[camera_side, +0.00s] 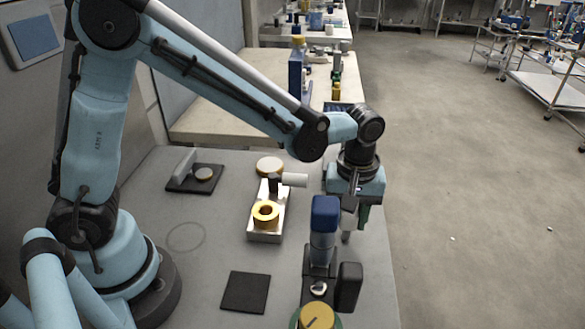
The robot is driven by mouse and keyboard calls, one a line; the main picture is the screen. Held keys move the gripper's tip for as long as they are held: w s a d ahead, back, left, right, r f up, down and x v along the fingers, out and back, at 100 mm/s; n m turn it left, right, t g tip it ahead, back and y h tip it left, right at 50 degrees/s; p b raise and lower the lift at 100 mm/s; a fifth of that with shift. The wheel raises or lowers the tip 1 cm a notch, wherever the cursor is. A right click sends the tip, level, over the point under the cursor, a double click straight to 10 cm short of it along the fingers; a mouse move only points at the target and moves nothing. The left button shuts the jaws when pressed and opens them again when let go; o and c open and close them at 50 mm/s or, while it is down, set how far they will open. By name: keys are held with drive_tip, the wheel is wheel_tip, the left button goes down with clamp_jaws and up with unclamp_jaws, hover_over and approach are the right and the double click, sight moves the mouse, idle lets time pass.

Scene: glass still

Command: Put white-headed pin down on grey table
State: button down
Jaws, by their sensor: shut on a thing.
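My gripper (349,222) points down over the right part of the grey table (205,270), close to the table's right edge. Its fingers are shut on a small, slim thing, seemingly the white-headed pin (347,237). Only a short grey tip shows below the fingers. Its head is hidden by the gripper, and I cannot tell whether the tip touches the table.
A blue-topped device (324,215) with a yellow knob (317,316) stands just in front of my gripper. A black mat (245,292) lies front left. Bare table lies between them.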

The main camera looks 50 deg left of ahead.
drive_tip(key=c, duration=0.6)
unclamp_jaws()
drive_tip(key=shift+o, duration=0.2)
wheel_tip(320, 180, up, 12)
idle(0.4)
